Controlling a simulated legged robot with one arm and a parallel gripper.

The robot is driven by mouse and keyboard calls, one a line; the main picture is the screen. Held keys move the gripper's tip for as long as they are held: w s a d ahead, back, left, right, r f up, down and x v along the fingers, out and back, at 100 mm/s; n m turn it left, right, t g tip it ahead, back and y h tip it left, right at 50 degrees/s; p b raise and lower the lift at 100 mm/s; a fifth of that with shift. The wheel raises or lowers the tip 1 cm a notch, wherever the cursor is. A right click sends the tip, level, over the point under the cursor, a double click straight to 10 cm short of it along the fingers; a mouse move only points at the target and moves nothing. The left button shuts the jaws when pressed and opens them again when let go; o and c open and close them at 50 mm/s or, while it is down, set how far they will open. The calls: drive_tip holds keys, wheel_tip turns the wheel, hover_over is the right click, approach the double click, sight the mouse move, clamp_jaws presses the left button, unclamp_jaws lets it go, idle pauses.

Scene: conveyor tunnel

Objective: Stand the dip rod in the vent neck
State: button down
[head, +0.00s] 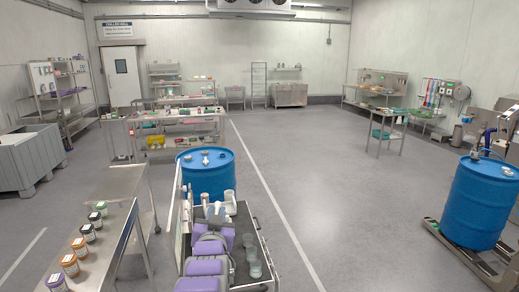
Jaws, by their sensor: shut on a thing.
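A blue drum (207,174) stands upright just beyond my arm, with small pale fittings (206,157) on its top. A second blue drum (478,203) stands at the right with a fitting (481,153) on top. I cannot tell which fitting is the vent neck. My purple-and-grey arm is folded at the bottom centre. My gripper (216,212) seems to be its grey far end, near the near drum's front. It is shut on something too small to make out. I cannot pick out the dip rod.
A dark open tray (240,236) with clear cups (253,262) and white bottles (230,202) lies around my arm. A steel table (112,235) with several lidded jars (80,247) is at the left. The right drum stands on a low platform (452,246). Floor between the drums is clear.

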drive_tip(key=d+f+m+h+b, duration=0.1)
drive_tip(key=d+f, duration=0.3)
drive_tip(key=d, duration=0.4)
drive_tip(key=d+f+m+h+b, duration=0.1)
drive_tip(key=d+f+h+b, duration=0.2)
drive_tip(key=d, duration=0.6)
drive_tip(key=d+f+m+g+h+b, duration=0.1)
drive_tip(key=d+f+m+h+b, duration=0.1)
drive_tip(key=d+f, duration=0.5)
drive_tip(key=shift+d, duration=0.75)
drive_tip(key=shift+w, duration=0.1)
